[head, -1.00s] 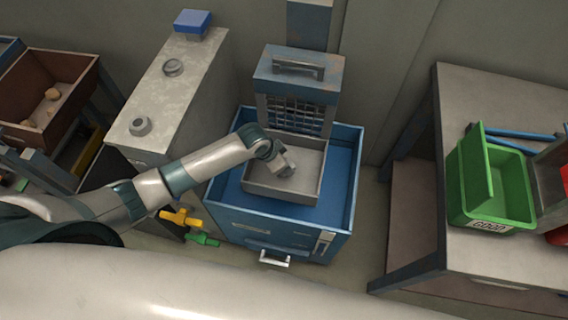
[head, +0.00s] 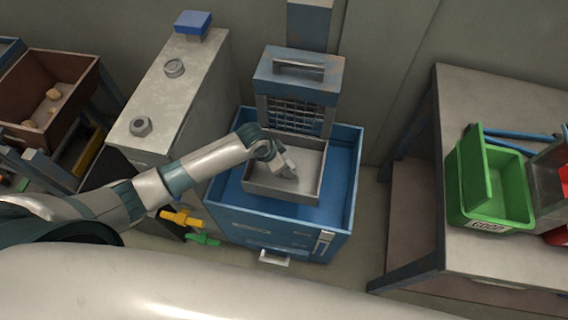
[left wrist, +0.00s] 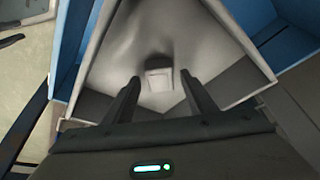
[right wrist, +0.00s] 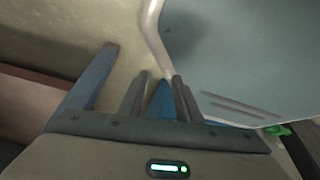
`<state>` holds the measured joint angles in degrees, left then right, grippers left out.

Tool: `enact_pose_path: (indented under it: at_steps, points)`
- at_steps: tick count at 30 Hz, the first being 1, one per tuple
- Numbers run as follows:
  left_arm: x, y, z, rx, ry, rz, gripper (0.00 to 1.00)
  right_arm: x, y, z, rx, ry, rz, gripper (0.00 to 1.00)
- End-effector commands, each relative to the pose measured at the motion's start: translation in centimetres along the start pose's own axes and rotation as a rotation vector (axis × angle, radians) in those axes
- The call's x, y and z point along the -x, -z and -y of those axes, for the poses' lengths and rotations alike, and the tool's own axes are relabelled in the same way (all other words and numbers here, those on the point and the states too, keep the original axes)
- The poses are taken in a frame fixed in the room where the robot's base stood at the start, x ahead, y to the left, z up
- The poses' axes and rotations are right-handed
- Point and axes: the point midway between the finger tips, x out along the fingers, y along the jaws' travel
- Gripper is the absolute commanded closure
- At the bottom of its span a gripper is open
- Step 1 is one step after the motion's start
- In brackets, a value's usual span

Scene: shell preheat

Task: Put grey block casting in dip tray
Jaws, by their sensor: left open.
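The dip tray (head: 280,191) is a grey open box inside the blue tank, in front of the wire mesh. It fills much of the left wrist view (left wrist: 215,60). A small light grey block casting (left wrist: 158,80) with a dark end sits in the tray, just beyond my left fingertips. My left gripper (head: 289,170) reaches down into the tray. Its fingers (left wrist: 161,77) are apart with nothing between them. In the head view I cannot make the casting out from the gripper. My right gripper (right wrist: 159,78) is outside the head view; its fingers are apart and empty.
The blue tank (head: 262,226) has raised walls around the tray, and the mesh frame (head: 298,75) rises behind it. A grey cabinet (head: 190,75) and a brown bin (head: 80,92) stand left. A bench with a green bin (head: 508,185) stands right.

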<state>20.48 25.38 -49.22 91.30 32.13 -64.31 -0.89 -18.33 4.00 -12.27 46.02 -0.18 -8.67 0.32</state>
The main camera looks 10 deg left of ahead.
Motion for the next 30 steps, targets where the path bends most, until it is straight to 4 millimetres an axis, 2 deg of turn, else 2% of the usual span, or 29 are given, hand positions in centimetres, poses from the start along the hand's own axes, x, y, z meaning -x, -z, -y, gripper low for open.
enact_pose_path:
  at_steps: [3,6,15,30]
  points:
    - [0.8,0.1,0.0,0.000,0.000,0.000,0.49,0.7,-1.5,-0.3,0.000,-0.004,0.044,0.69]
    - [1.3,0.1,0.0,0.000,0.000,0.000,0.49,1.1,-3.9,-1.3,-0.002,-0.014,0.102,0.69]
    - [2.8,0.1,0.0,0.001,0.000,0.001,0.49,3.5,-9.6,-1.9,-0.005,-0.022,0.240,0.69]
    - [8.3,0.2,0.0,0.001,-0.001,0.000,0.49,9.1,-7.5,-1.8,-0.004,-0.020,0.235,0.69]
